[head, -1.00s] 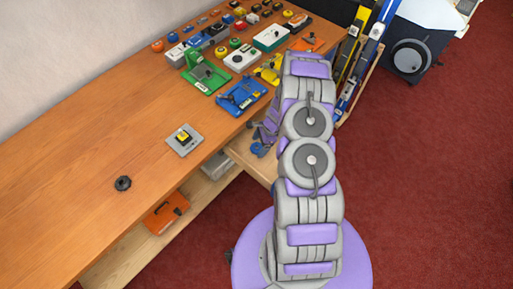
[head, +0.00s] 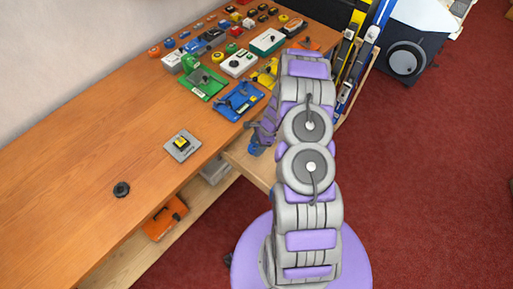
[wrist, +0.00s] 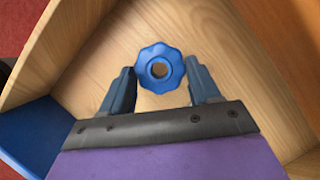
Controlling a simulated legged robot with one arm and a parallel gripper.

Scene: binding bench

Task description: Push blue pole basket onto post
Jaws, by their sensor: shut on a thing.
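The blue pole basket (wrist: 145,75) is a scalloped blue disc with a round hole in its middle. In the wrist view it sits between the two fingertips of my gripper (wrist: 161,72), which is shut on it. Pale wood shows behind it and through the hole. In the head view my gripper (head: 254,146) is low beside the bench's front edge, over an open wooden drawer or shelf, partly hidden by my arm. I cannot make out a post in either view.
The wooden bench (head: 70,185) holds a black knob (head: 121,190) and a grey plate with a yellow block (head: 182,144). Several coloured tools crowd its far end. Skis (head: 362,50) stand at the back right. Wooden walls surround my gripper in the wrist view.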

